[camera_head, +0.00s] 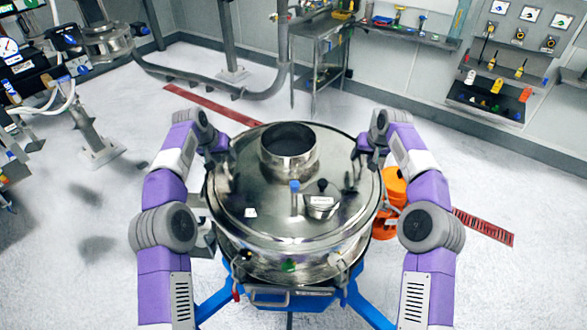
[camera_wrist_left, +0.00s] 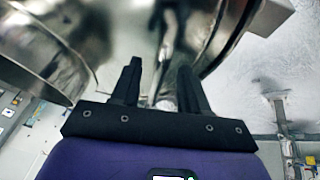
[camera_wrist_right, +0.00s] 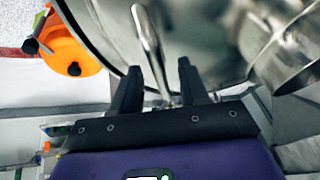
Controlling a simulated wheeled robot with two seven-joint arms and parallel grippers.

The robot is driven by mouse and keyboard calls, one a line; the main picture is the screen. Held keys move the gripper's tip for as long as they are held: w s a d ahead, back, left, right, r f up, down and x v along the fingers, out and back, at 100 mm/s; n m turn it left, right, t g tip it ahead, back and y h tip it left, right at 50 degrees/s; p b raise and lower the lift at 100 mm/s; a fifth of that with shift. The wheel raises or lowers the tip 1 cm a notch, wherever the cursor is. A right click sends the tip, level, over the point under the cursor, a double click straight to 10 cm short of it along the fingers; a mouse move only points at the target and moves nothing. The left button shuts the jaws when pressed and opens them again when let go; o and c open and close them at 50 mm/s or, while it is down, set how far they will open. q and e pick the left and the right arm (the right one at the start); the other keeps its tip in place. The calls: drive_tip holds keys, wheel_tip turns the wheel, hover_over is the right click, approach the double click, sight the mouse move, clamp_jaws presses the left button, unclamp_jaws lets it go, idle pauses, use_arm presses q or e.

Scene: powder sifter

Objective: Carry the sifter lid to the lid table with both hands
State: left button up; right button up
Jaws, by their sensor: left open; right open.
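The sifter lid (camera_head: 255,205) is a round shiny metal disc with a raised central collar (camera_head: 290,150). It sits level on top of the sifter body (camera_head: 300,266). My left gripper (camera_head: 226,160) is at the lid's left edge; in the left wrist view its two black fingers (camera_wrist_left: 157,85) are apart, with a metal handle between or just beyond them. My right gripper (camera_head: 362,158) is at the lid's right edge; in the right wrist view its fingers (camera_wrist_right: 158,90) are apart on either side of a curved metal handle (camera_wrist_right: 150,45). The lid table cannot be picked out with certainty.
A metal table (camera_head: 318,30) stands at the back. An orange container (camera_head: 385,222) is right of the sifter. Machinery (camera_head: 85,120) stands at the left. Red floor grates (camera_head: 210,104) lie behind; the pale floor between is mostly clear.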

use_arm(q)
drive_tip(key=shift+x, duration=1.05)
use_arm(e)
drive_tip(key=shift+x, duration=1.05)
use_arm(q)
drive_tip(key=shift+r, duration=0.1)
clamp_jaws()
use_arm(e)
clamp_jaws()
use_arm(q)
drive_tip(key=shift+w+r, duration=0.25)
drive_tip(key=shift+r, duration=0.05)
use_arm(e)
drive_tip(key=shift+w+r, duration=0.25)
drive_tip(key=shift+r, duration=0.15)
